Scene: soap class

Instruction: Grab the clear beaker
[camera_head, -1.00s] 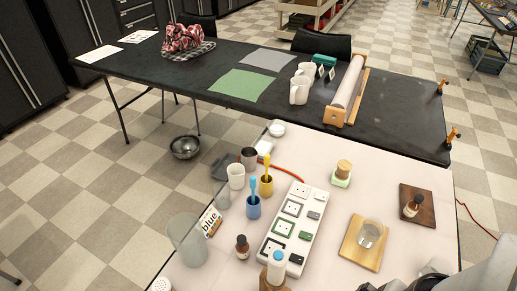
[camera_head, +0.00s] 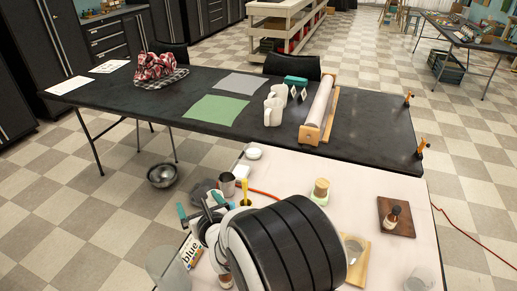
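Several see-through vessels are in view, and I cannot tell which is the clear beaker. A large clear cylinder (camera_head: 162,265) stands at the table's lower left. A clear glass (camera_head: 420,281) is at the lower right. A round glass vessel (camera_head: 353,247) on a light wooden board (camera_head: 358,270) is partly hidden by my arm. My gripper (camera_head: 199,208) is over the left part of the table, its teal-tipped fingers apart. A small clear glass was in this spot earlier. I cannot make out whether it is between the fingers.
My arm hides most of the white power strip and the coloured cups. A metal cup (camera_head: 227,184), a box marked "blue" (camera_head: 191,251) and a brown bottle (camera_head: 226,281) are near the gripper. A dark board (camera_head: 397,217) with a bottle (camera_head: 393,216) is at right.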

